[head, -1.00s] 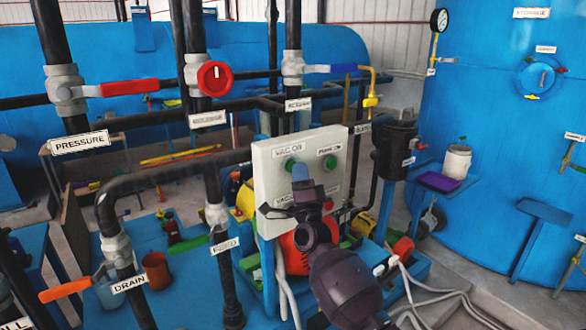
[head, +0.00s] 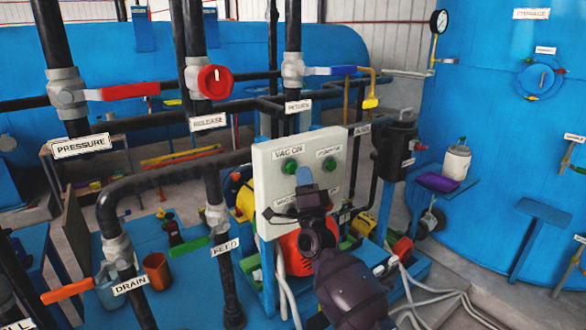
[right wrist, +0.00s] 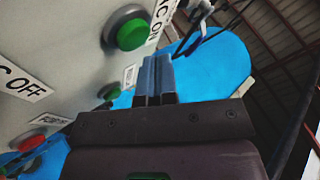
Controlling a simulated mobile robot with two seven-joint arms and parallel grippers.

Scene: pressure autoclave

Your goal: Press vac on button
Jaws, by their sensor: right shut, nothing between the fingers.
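The white control box (head: 268,190) stands in the middle of the head view. Its green VAC ON button (head: 291,165) is at the upper left of the panel, under the VAC ON label (head: 288,153). My right gripper (head: 304,176) is shut and empty, with blue fingertips in front of the panel, just right of and below that button. In the right wrist view the fingers (right wrist: 155,79) are together and the VAC ON button (right wrist: 126,31) shows beside them, apart from them. My left gripper is not in view.
A second green button (head: 329,164) sits at the panel's upper right. The lower buttons are hidden by my gripper in the head view; a red button (right wrist: 32,140) shows in the wrist view. Black pipes (head: 160,172) run left of the box, a black canister (head: 396,150) right.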

